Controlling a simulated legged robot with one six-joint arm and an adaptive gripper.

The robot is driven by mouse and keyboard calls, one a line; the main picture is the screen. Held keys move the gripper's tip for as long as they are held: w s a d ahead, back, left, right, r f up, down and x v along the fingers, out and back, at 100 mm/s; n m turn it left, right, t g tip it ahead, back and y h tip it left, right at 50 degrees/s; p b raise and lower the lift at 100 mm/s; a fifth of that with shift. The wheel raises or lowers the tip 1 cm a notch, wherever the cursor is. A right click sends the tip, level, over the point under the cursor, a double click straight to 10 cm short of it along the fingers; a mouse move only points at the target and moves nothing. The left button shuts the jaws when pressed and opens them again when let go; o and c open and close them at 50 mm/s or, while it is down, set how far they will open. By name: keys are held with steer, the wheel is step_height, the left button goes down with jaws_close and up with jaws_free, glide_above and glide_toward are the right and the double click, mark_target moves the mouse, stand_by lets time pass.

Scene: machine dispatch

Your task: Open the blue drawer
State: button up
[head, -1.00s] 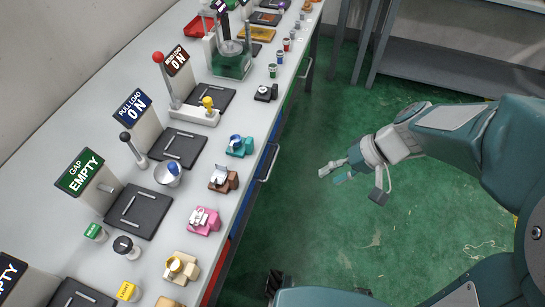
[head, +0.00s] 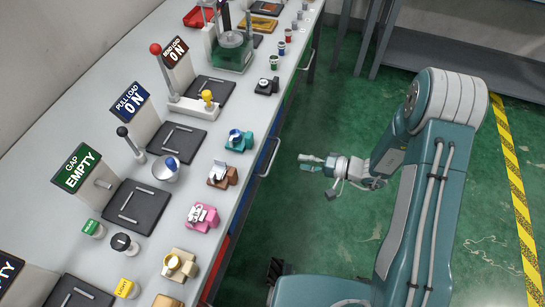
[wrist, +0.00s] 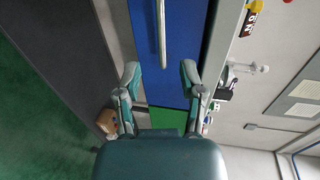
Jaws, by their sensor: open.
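The blue drawer (wrist: 185,65) fills the upper middle of the wrist view, with its long metal bar handle (wrist: 162,30) in front. In the head view only a thin strip of its blue front (head: 264,158) shows below the table edge, with the handle (head: 271,158) sticking out. My gripper (head: 305,162) is open and empty, to the right of that handle with a gap of floor between them. In the wrist view my gripper (wrist: 160,75) has its two fingers spread apart on either side of the handle's line. The drawer looks shut.
A green drawer front (wrist: 166,121) lies beside the blue one, and a red front (head: 222,262) shows nearer in the head view. The workbench (head: 205,145) carries signs, trays and small coloured parts. A grey shelf (head: 450,75) stands at the back right. Green floor is clear around my gripper.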

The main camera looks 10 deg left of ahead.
mark_target(273, 157)
steer(key=x, duration=1)
steer(key=shift+s+a, duration=0.1)
steer(key=shift+a, duration=0.05)
jaws_close()
